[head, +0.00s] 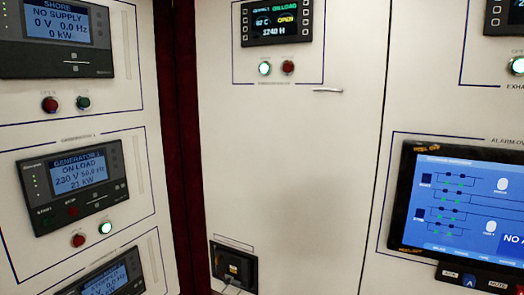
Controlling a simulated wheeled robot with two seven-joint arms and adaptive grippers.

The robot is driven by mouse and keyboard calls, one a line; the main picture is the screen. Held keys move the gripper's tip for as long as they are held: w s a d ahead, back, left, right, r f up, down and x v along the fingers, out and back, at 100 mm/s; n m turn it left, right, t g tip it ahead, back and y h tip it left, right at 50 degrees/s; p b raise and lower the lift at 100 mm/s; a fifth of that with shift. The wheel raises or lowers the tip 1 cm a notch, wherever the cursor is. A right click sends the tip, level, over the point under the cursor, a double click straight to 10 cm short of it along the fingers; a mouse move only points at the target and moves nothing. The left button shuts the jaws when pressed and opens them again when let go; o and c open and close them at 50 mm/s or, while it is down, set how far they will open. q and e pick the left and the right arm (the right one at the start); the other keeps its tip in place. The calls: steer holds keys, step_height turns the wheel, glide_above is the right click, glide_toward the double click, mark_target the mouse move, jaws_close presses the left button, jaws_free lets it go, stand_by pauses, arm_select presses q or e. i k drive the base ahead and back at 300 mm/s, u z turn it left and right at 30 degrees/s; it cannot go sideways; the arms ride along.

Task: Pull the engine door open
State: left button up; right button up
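A tall white cabinet door (285,180) fills the middle of the head view, with a dark seam along its right side. A small silver handle (328,90) sits on its upper right part, near that seam. Which door is the engine door cannot be read from any label. Neither of my grippers shows in this view.
Left, an angled white panel carries the SHORE (58,28) and GENERATOR (77,178) displays with buttons. A dark red strip (185,150) separates it from the door. A black socket box (234,268) is low on the door's left. A blue alarm screen (465,200) is at right.

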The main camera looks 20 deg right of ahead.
mark_target(289, 160)
steer(key=z, duration=0.25)
steer(key=k, duration=0.55)
steer(key=z, duration=0.5)
steer(key=k, duration=0.65)
steer(key=u, duration=0.75)
steer(key=i, duration=1.4)
steer(key=z, duration=0.45)
